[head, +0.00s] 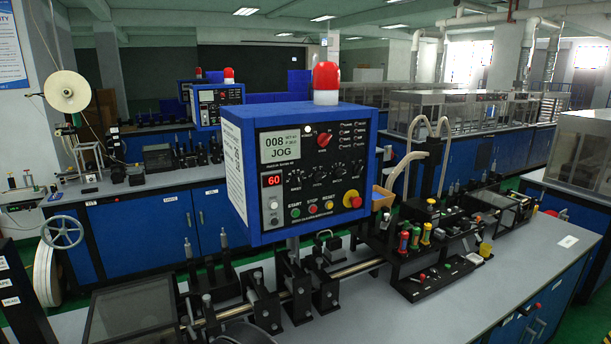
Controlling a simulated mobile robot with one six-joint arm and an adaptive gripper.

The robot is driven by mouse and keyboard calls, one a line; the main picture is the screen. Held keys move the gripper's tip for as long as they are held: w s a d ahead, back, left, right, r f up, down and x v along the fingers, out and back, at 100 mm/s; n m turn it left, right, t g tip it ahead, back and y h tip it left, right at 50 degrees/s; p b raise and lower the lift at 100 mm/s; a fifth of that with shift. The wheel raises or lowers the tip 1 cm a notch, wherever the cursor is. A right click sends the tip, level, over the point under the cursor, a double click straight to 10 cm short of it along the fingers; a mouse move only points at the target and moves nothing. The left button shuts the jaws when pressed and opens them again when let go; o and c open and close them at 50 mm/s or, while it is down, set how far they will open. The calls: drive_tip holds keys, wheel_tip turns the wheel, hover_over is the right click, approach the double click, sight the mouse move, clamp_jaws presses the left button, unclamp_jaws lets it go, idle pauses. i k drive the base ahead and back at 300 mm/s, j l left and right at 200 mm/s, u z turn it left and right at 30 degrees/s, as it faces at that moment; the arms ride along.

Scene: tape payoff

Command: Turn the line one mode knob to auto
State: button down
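A blue control box (231,165) stands above the near bench, its dark front panel (343,157) facing me. A red knob (324,140) sits at the panel's upper middle, beside a pale screen (280,147) that reads "008" and "JOG". This looks like the mode knob; its small labels and pointer are too small to read. A red "60" display (271,181), several small dials, coloured buttons and a red-and-yellow stop button (352,199) are below. A similar blue box (212,104) stands farther back; I cannot tell which is line one. My gripper is not in view.
A red beacon (326,80) tops the near box. The near bench (470,300) carries a rail with black clamps (296,287) below the box and a rack of coloured-handled tools (415,241) to the right. Open air lies before the panel.

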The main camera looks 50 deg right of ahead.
sight(358, 168)
drive_tip(key=z, duration=1.6)
